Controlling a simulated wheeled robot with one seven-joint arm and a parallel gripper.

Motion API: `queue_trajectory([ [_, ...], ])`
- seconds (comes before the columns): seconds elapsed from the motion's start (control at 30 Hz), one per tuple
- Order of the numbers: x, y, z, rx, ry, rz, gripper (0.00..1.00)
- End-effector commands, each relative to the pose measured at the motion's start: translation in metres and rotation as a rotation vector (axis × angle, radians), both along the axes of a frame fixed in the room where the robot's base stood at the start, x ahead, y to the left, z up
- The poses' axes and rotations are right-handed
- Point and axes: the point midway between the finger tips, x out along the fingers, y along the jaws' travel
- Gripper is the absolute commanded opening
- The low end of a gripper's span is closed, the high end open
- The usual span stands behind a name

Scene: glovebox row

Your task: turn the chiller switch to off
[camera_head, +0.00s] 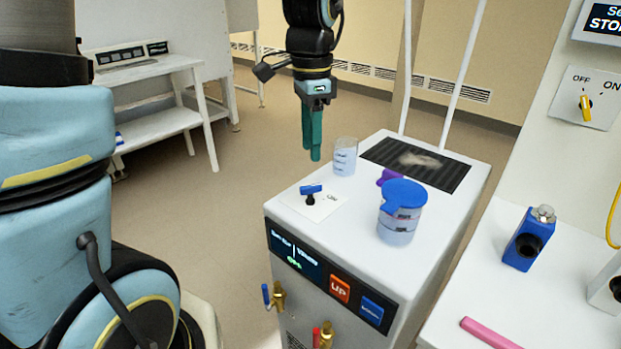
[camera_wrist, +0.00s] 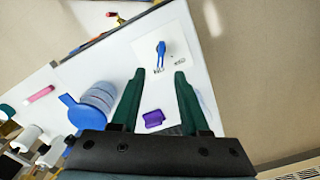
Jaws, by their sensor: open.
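The chiller (camera_head: 340,245) is a white box with a dark display, an orange UP button and a blue button on its front. Its switch (camera_head: 311,190) has a blue handle on a dark stem, set on a white label plate on the box's top near the front left corner. The plate's lettering is too small to read surely. In the wrist view the switch (camera_wrist: 161,50) lies just beyond the fingertips. My gripper (camera_head: 313,157) points down with fingers apart, above and behind the switch, touching nothing. In the wrist view my gripper (camera_wrist: 160,74) is open and empty.
A clear beaker (camera_head: 345,157), a blue-lidded cup (camera_head: 399,225) and a purple object (camera_head: 388,177) stand on the chiller's top. A dark grille (camera_head: 430,172) lies behind. At right, another panel has a yellow OFF/ON switch (camera_head: 585,107). Floor left of the chiller is clear.

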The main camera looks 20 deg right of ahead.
Motion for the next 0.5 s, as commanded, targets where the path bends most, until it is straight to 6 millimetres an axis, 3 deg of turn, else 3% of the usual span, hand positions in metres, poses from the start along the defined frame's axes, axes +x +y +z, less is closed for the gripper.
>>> queue_trajectory([
  [0.3, 0.0, 0.002, -0.059, 0.003, 0.003, 0.003, 0.45],
  [0.5, 0.0, 0.001, -0.083, 0.001, 0.002, 0.004, 0.45],
])
